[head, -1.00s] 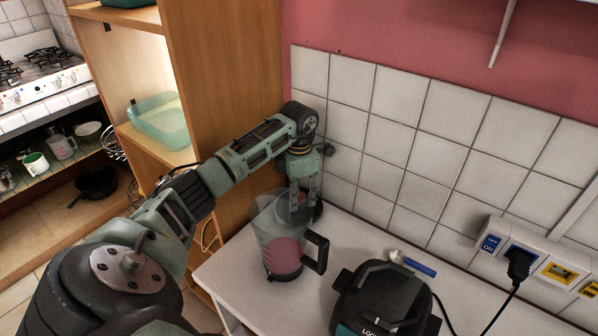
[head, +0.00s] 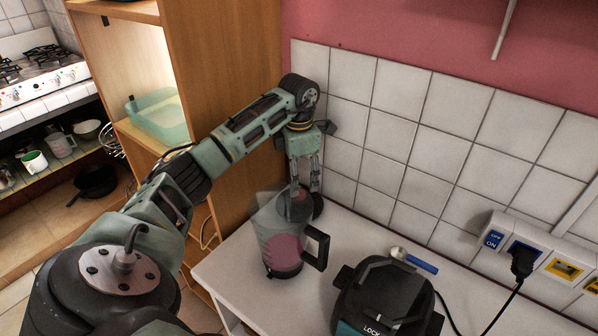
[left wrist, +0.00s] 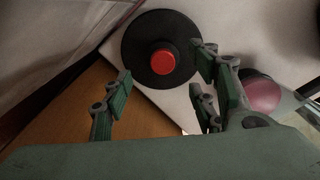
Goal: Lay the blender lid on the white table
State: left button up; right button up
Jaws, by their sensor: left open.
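The blender lid (left wrist: 150,75), a black disc with a red knob in its middle, faces the camera in the left wrist view. In the head view its dark edge (head: 318,206) shows at the back of the white table (head: 232,268), close to the tiled wall and partly hidden by the blender jug and fingers. My left gripper (head: 307,188) is open, its fingers pointing down just above the lid. In the left wrist view the spread fingers (left wrist: 160,95) show apart from the red knob. My right gripper is not in view.
The clear blender jug (head: 284,240) with pink contents stands right in front of the lid. A black appliance (head: 388,300) and a blue-handled utensil (head: 415,262) are to the right. A wooden shelf unit (head: 235,100) rises on the left, and sockets (head: 525,258) line the wall.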

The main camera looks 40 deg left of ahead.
pick_arm(q)
notch_tip(320, 180, up, 7)
jog(key=b, duration=0.1)
dwell(0.4)
